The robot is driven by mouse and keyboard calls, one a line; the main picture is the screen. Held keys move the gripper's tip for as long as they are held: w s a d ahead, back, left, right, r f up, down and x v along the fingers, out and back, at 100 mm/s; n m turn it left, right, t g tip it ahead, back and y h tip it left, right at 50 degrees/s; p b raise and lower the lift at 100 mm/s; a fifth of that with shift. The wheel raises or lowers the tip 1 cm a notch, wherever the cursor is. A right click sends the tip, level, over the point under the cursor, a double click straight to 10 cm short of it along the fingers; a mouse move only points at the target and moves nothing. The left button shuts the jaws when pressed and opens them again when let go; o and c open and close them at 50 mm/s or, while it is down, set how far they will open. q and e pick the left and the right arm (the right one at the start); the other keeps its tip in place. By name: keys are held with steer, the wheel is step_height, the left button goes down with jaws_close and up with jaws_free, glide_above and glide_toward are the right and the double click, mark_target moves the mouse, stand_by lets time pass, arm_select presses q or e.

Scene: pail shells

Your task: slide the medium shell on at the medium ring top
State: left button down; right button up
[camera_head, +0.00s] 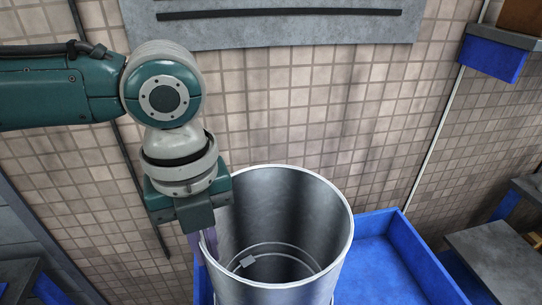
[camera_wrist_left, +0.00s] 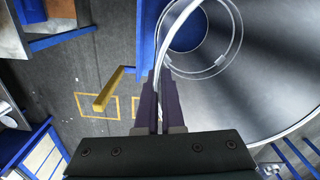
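A large grey metal shell (camera_head: 335,235), round and open at the top, stands roughly upright at the lower middle of the head view. In the left wrist view the shell (camera_wrist_left: 260,75) fills the right side. My left gripper (camera_head: 208,245) is at its left wall, pointing down. In the left wrist view the fingers (camera_wrist_left: 158,85) are close together with the shell's rim between them. Thin pale ring lines and a small light tab (camera_head: 247,261) show deep inside the shell. I cannot tell which ring this is. The shell's lower end is hidden. My right gripper is not in view.
A blue tray (camera_head: 405,250) lies behind and right of the shell. A grey bench (camera_head: 495,262) is at the right, and a blue bin (camera_head: 492,58) hangs at upper right. The tiled wall (camera_head: 310,110) is behind. A yellow bar (camera_wrist_left: 108,90) shows in the wrist view.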

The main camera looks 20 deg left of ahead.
arm_select(q)
steer(key=shift+f+b, duration=1.05)
steer(key=shift+f, duration=0.55)
steer(key=c, duration=1)
jaws_free()
steer(key=shift+o, duration=0.2)
step_height(320, 180, up, 10)
steer(key=shift+s, duration=0.1)
